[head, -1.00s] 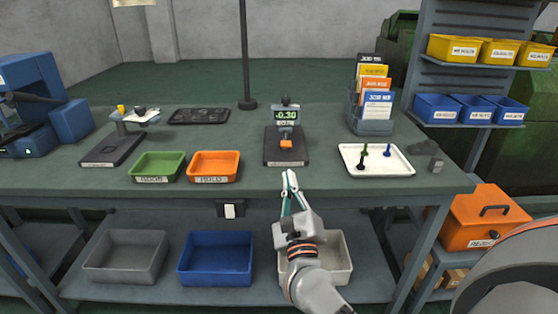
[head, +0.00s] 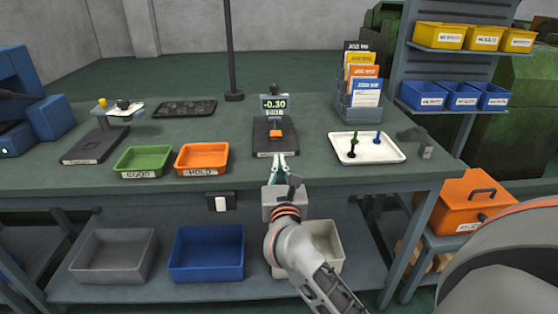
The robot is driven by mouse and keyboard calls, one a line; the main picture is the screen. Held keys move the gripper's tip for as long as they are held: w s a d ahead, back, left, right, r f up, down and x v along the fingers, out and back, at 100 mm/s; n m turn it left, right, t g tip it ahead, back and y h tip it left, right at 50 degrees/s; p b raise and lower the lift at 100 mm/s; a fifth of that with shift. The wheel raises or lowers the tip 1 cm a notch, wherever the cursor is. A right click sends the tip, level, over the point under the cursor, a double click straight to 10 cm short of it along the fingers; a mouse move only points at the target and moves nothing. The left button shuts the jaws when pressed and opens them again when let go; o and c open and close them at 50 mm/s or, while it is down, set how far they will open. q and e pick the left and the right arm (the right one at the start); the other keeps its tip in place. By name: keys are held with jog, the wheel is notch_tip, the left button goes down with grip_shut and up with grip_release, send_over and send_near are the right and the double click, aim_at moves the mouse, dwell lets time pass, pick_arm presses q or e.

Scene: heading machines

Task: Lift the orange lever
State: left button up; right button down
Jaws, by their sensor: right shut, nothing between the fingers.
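The orange lever (head: 275,133) is a small orange block on the dark base of a gauge (head: 274,150) at the middle of the bench. The gauge's display (head: 273,104) reads -0.30. My right gripper (head: 280,156) comes up from below and has its fingertips at the front edge of the gauge base, just short of the lever in the picture. Its fingers are shut and hold nothing. Whether the tips touch the base cannot be told. My left gripper is not in view.
A green tray (head: 145,172) and an orange tray (head: 202,170) stand left of the gauge. A white tray (head: 395,155) with pegs lies to the right, near a card rack (head: 342,112). Bins sit on the shelf below. Bare bench lies between gauge and white tray.

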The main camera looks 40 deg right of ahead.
aim_at(275, 128)
jog(key=x, duration=0.7)
jog(key=shift+w+d, duration=0.3)
jog(key=shift+w, duration=0.1)
jog(key=shift+r, duration=0.1)
